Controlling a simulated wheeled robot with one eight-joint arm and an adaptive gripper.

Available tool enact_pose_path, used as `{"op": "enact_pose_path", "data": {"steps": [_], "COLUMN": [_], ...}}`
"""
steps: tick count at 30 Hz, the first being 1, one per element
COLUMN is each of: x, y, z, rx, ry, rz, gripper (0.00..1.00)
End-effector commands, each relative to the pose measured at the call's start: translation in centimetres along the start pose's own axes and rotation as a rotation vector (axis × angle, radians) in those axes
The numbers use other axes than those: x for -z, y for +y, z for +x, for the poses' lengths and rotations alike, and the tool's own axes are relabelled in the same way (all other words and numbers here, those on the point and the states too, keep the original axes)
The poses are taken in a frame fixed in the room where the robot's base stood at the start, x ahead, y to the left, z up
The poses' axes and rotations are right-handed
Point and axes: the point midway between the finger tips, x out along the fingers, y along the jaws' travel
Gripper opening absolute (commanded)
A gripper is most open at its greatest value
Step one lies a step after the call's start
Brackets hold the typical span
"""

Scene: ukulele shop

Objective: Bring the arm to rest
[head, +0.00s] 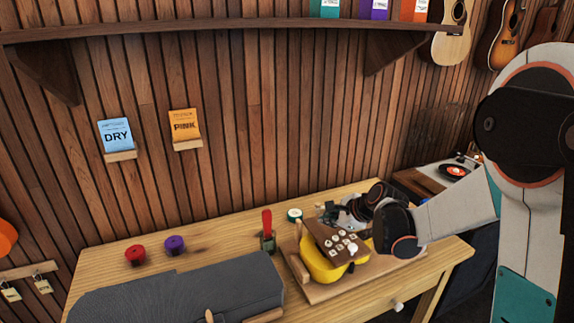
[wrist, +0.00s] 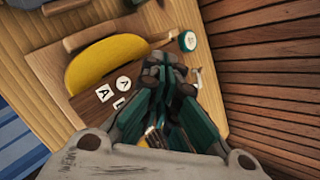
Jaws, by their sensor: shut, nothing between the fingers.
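My arm reaches in from the right in the head view, and my gripper (head: 338,213) is over the back right part of the wooden workbench (head: 215,237). The wrist view shows the gripper (wrist: 165,66) with its fingers together and nothing held. It is beside a brown plank with white lettered tiles (head: 338,243), which sits on a yellow rounded body (head: 318,268) on a wooden board (head: 318,291). The yellow body also shows in the wrist view (wrist: 100,62). My wrist hides part of the board. I cannot tell whether the fingers touch anything.
A grey case (head: 190,290) lies at the bench front. A red-handled tool (head: 267,228) and a teal-rimmed round item (head: 294,214) stand near the board. Red (head: 135,254) and purple (head: 174,245) pieces sit left.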

Motion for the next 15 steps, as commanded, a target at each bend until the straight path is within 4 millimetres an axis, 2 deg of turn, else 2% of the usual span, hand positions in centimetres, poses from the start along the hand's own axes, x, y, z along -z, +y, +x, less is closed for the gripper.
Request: {"op": "enact_pose_path", "data": {"steps": [5,8,15], "x": [-1.6,-2.6,-4.3], "y": [0.9,2.0,5.3], "z": [-3.6,-6.4,-12.9], "rx": [-0.011,-0.024,-0.068], "ry": [0.035,0.065,0.13], "rz": [-0.18,-0.336,-0.711], "gripper": [0.0,0.0,0.0]}}
